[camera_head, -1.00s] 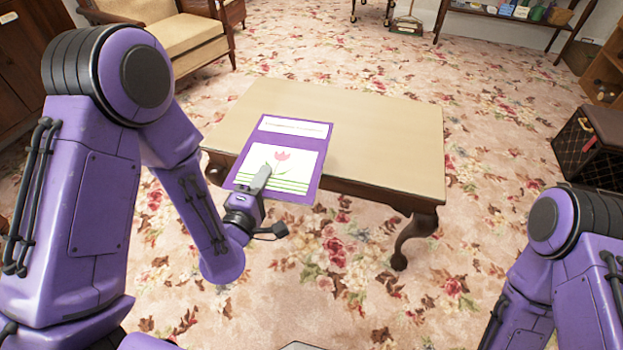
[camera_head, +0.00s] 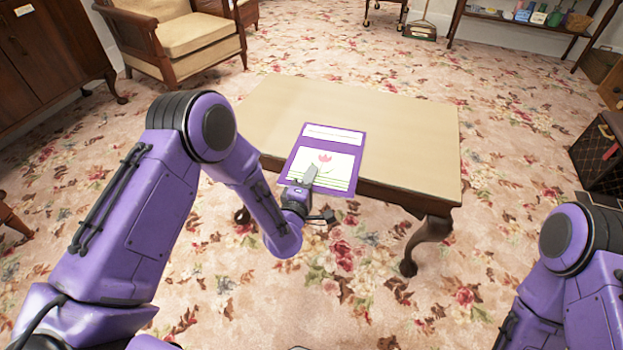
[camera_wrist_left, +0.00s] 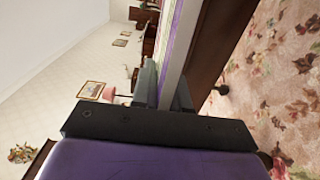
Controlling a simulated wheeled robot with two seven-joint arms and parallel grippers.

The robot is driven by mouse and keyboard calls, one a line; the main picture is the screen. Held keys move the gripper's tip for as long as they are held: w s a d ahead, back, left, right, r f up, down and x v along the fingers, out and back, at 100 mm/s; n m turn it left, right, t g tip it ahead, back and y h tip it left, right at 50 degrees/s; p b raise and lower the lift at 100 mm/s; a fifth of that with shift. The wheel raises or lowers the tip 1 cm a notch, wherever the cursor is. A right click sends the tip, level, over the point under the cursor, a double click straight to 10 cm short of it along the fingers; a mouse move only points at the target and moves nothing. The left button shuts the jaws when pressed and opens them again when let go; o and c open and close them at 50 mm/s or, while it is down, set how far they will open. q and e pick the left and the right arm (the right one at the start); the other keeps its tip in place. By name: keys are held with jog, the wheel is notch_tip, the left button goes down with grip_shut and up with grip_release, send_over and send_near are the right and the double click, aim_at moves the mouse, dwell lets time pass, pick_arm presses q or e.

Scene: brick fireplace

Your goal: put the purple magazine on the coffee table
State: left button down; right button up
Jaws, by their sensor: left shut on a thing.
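The purple magazine (camera_head: 313,144) has a white title strip and a picture of a pink tulip. In the head view it overlaps the near edge of the coffee table (camera_head: 390,140), which has a pale top and dark curved legs. My left gripper (camera_head: 310,174) is shut on the magazine's near part. In the left wrist view the magazine (camera_wrist_left: 181,45) shows edge-on between the fingers of the left gripper (camera_wrist_left: 165,88). Whether the magazine touches the tabletop is unclear. My right arm shows at the lower right, but its gripper is out of view.
The tabletop is otherwise bare. A cushioned armchair (camera_head: 190,35) stands at the back left, beside a dark cabinet (camera_head: 50,60). A dark case (camera_head: 598,155) stands at the right. Flowered carpet (camera_head: 350,290) surrounds the table.

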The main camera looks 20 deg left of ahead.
pick_arm(q)
jog(key=shift+f, duration=0.15)
jog(key=c, duration=1.1)
grip_release()
jog(key=shift+r, duration=0.3)
jog(key=s, duration=0.6)
jog(key=s+p, duration=0.1)
jog(key=s, duration=0.5)
jog(key=shift+a+f+p, duration=0.1)
jog(key=shift+a+p, duration=0.1)
jog(key=shift+p, duration=0.1)
